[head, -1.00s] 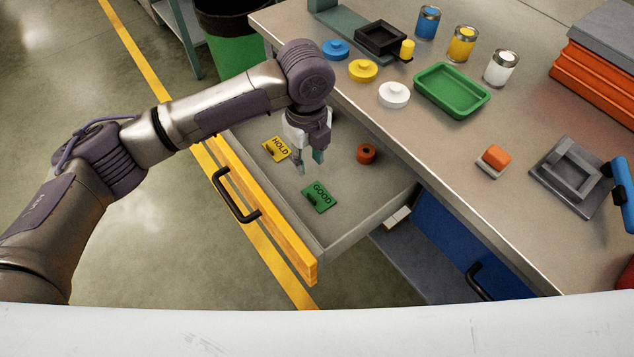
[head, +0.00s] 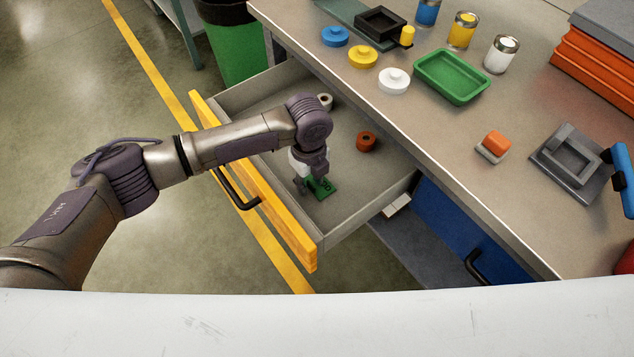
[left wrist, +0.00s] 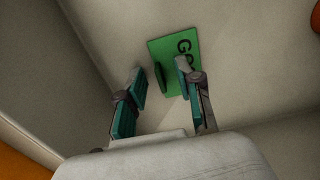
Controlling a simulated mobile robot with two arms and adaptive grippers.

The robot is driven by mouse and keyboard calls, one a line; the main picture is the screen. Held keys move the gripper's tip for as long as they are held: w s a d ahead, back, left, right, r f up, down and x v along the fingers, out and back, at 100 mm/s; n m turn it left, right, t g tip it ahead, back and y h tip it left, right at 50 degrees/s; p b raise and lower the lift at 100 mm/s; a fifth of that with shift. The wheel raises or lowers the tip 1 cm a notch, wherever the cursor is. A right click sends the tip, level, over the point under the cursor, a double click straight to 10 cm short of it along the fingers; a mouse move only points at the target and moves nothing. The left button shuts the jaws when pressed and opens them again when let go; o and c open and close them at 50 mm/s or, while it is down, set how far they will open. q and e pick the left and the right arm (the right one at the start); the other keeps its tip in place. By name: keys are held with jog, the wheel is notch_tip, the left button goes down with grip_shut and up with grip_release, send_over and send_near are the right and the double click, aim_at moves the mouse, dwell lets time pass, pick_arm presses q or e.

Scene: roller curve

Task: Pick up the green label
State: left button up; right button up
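The green label (head: 324,190), marked GOOD, lies flat on the floor of the open drawer (head: 345,222); the gripper partly covers it in the head view. In the left wrist view the label (left wrist: 178,48) has a small dark green raised tab (left wrist: 160,77). My left gripper (head: 308,186) is low in the drawer, over the label. In the left wrist view its fingers (left wrist: 160,85) are apart, with the tab showing between them and no finger clearly touching it. My right gripper is not in view.
An orange-red ring (head: 366,141) and a pale ring (head: 325,101) lie in the drawer. The yellow drawer front (head: 285,235) and the bench edge flank my arm. A green tray (head: 452,76), lids and cans stand on the bench. The yellow HOLD label is hidden behind my arm.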

pick_arm(q)
grip_shut()
jog(key=shift+r, duration=0.15)
